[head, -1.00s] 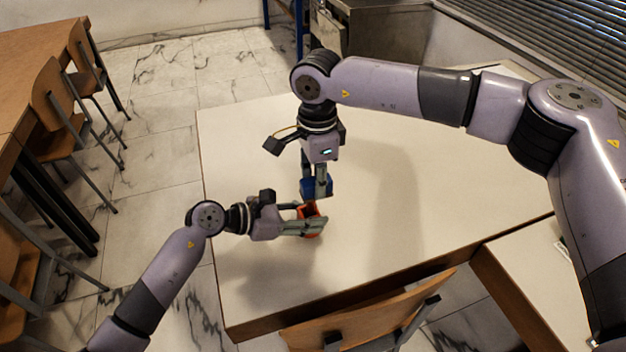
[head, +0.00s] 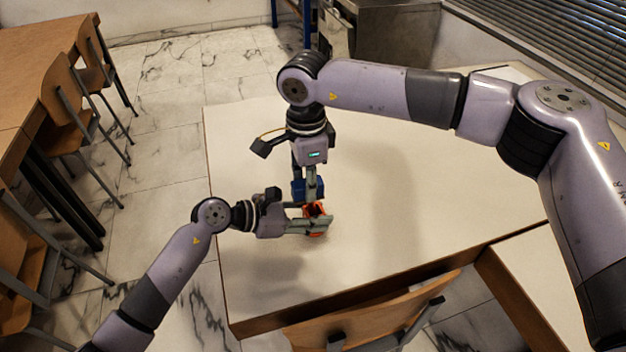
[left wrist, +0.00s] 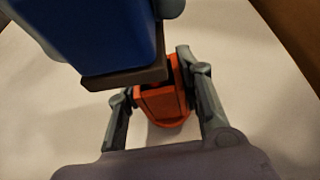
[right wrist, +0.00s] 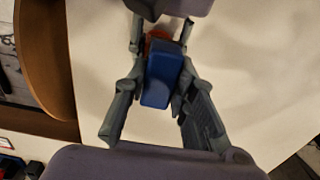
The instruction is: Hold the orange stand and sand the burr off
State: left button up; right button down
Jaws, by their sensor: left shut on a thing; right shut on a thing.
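The orange stand (head: 316,212) is on the white table, between the fingers of my left gripper (head: 310,222), which is shut on it. The left wrist view shows the orange stand (left wrist: 163,104) with a finger on each side. My right gripper (head: 307,190) points down and is shut on a blue block (right wrist: 164,78). The blue block (left wrist: 100,30) has a dark grey-brown layer on its lower face, close above the stand's far left part. Contact between them cannot be told. The burr is not visible; the block hides part of the stand.
The white table (head: 420,190) is clear around the stand. A wooden chair (head: 375,308) stands at its near edge. More chairs and a brown table (head: 40,70) are at the left. A metal cabinet (head: 390,30) is behind.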

aim_at(323, 182)
jog(key=shift+s+f, duration=0.15)
jog(key=shift+f, duration=0.1)
jog(key=shift+w+d, duration=0.3)
jog(key=shift+d, duration=0.55)
jog(key=shift+w+d, duration=0.25)
jog(key=shift+d, duration=0.55)
jog(key=shift+a, duration=0.15)
jog(key=shift+s+a, duration=0.3)
jog(key=shift+a, duration=0.5)
jog(key=shift+s+a, duration=0.3)
jog(key=shift+a, duration=0.45)
jog(key=shift+w+d, duration=0.3)
jog(key=shift+d, duration=0.55)
jog(key=shift+w+d, duration=0.3)
jog(key=shift+d, duration=0.5)
jog(key=shift+f, duration=0.1)
jog(key=shift+s+a, duration=0.3)
jog(key=shift+a, duration=0.55)
jog(key=shift+s+a, duration=0.3)
jog(key=shift+a, duration=0.5)
